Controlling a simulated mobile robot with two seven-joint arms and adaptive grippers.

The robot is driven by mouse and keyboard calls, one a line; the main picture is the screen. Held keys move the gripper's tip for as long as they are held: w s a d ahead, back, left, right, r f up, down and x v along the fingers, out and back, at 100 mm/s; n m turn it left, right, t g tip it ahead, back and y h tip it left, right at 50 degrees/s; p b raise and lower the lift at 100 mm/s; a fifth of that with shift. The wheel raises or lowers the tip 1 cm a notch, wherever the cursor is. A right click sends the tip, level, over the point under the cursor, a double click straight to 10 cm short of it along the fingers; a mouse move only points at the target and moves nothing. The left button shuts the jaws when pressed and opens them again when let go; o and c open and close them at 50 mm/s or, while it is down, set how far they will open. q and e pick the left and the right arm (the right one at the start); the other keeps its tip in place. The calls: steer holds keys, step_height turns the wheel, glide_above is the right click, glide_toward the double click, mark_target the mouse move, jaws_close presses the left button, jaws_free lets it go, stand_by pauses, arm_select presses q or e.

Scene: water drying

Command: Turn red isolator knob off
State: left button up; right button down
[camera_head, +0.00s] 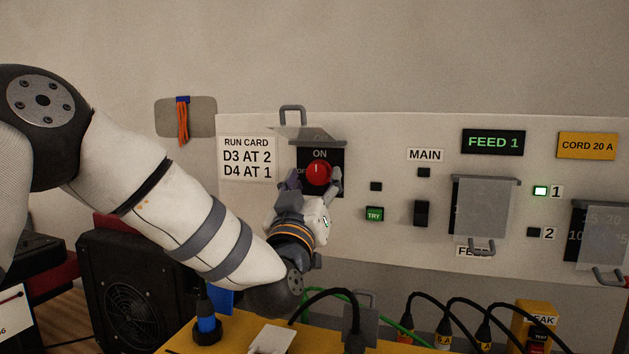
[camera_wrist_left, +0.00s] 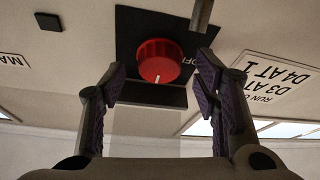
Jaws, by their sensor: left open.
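The red isolator knob (camera_head: 319,173) sits on a black plate (camera_head: 327,154) on the panel, with ON above it and a partly hidden OFF label to its left. It also shows in the left wrist view (camera_wrist_left: 158,58), which is upside down; its white mark points toward the ON side. My left gripper (camera_head: 313,183) is open at the knob, one finger on each side. In the left wrist view, the purple-padded fingers (camera_wrist_left: 160,85) stand apart with the knob between and just past their tips. Contact with the knob is not visible. My right gripper is not in view.
A lifted flap with a handle (camera_head: 292,113) is above the knob. A run card (camera_head: 248,158) is left of it. A green TRY button (camera_head: 374,214) and a black MAIN switch (camera_head: 421,213) are to the right. A yellow box (camera_head: 215,335) with cables is below.

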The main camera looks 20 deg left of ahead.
arm_select(q)
steer(key=shift+w+r, duration=0.15)
steer(key=shift+w, duration=0.15)
steer(key=shift+c, duration=0.6)
steer(key=c, duration=1)
